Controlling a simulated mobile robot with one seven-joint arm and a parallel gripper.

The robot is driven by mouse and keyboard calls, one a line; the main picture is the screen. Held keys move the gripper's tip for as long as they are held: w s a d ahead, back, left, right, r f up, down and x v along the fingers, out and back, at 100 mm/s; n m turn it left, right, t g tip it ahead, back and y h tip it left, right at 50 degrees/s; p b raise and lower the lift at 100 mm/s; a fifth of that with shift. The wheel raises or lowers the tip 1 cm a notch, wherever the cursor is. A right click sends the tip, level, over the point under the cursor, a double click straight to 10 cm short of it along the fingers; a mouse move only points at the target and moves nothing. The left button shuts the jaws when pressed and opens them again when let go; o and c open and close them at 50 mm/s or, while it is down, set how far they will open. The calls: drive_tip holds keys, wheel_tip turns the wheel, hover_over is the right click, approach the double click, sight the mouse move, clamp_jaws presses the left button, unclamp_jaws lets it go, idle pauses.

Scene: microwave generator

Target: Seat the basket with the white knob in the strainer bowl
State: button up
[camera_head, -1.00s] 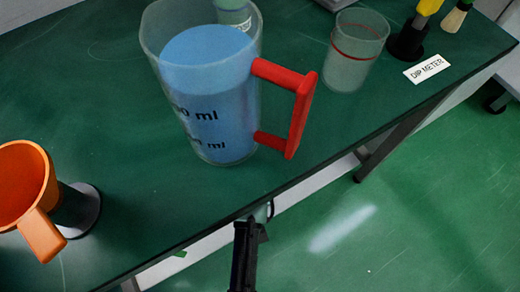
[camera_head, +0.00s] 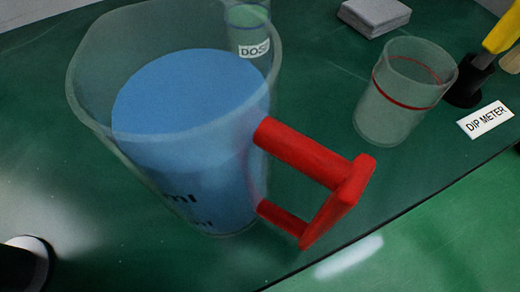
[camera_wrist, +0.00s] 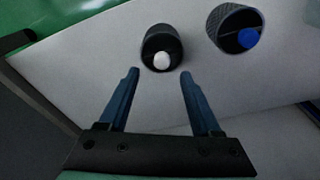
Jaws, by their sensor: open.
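The basket with the white knob (camera_wrist: 153,42) is a small dark cup shape on a pale surface at the top middle of the wrist view. Its white knob (camera_wrist: 162,60) faces my gripper. My gripper (camera_wrist: 159,74) is open and empty, with its two blue fingers pointing towards this basket. The basket appears just beyond the fingertips, roughly between their lines; the exact gap is hard to judge. My gripper does not show in the head view. I cannot make out a strainer bowl in either view now.
A second dark basket (camera_wrist: 230,18) with a blue knob lies to the right. On the green table (camera_head: 320,110) stand a large jug (camera_head: 95,100) of blue liquid with a red handle, a red-lined beaker (camera_head: 385,120), a "DOSE" container (camera_head: 248,22) and a grey block (camera_head: 374,16).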

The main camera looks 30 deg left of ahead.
drive_tip(key=f+b, duration=0.4)
drive_tip(key=f, duration=0.1)
drive_tip(key=shift+w+a, duration=0.1)
drive_tip(key=shift+a, duration=0.1)
clamp_jaws()
idle(1.2)
